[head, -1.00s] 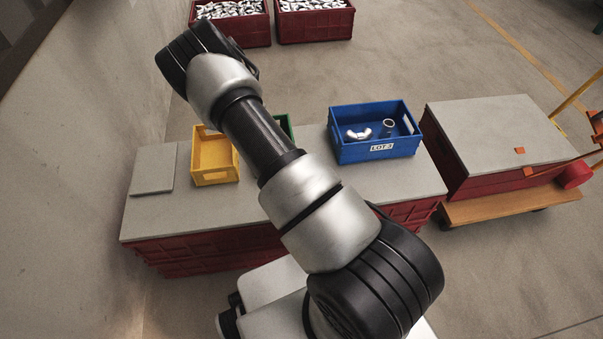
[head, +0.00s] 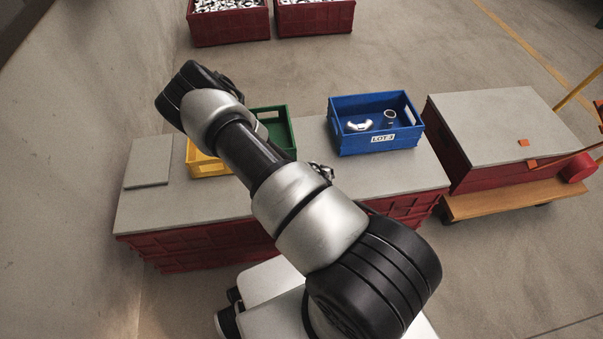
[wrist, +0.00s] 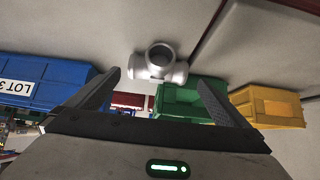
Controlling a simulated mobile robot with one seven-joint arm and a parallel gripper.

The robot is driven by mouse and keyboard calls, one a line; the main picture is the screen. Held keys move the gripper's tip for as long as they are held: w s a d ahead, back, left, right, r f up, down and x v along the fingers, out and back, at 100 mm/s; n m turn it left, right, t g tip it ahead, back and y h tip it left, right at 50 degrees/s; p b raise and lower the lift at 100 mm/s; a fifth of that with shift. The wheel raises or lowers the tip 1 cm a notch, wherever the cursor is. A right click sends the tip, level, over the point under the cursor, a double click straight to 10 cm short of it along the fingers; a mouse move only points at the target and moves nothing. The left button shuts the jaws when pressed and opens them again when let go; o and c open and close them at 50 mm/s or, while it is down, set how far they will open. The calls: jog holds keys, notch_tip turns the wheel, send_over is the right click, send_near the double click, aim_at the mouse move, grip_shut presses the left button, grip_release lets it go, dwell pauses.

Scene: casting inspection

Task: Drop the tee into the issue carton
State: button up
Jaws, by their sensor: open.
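The tee (wrist: 158,63) is a silver pipe fitting on the grey bench top, in front of the gap between the green and blue crates. In the head view a small silver piece, likely the tee (head: 323,170), shows just right of my arm. My gripper (wrist: 159,82) is open and empty in the wrist view. The tee appears between the fingertips but beyond them, with no contact visible. In the head view my gripper is hidden behind the arm. I cannot tell which container is the issue carton.
The blue LOT 3 crate (head: 343,143) holds a few silver fittings. The green crate (head: 283,117) and yellow crate (head: 203,167) stand left of it, partly behind my arm. A flat grey slab (head: 149,161) lies at the bench's left. A cart carries a red crate (head: 480,181) at right.

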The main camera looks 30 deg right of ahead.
jog(key=x, duration=0.1)
jog(key=b+x, duration=0.1)
jog(key=x, duration=0.2)
jog(key=shift+w+d+f, duration=0.1)
jog(key=shift+w+d, duration=0.15)
jog(key=shift+d, duration=0.05)
jog(key=shift+c, duration=0.3)
jog(key=c, duration=1.7)
jog(key=shift+r, duration=0.2)
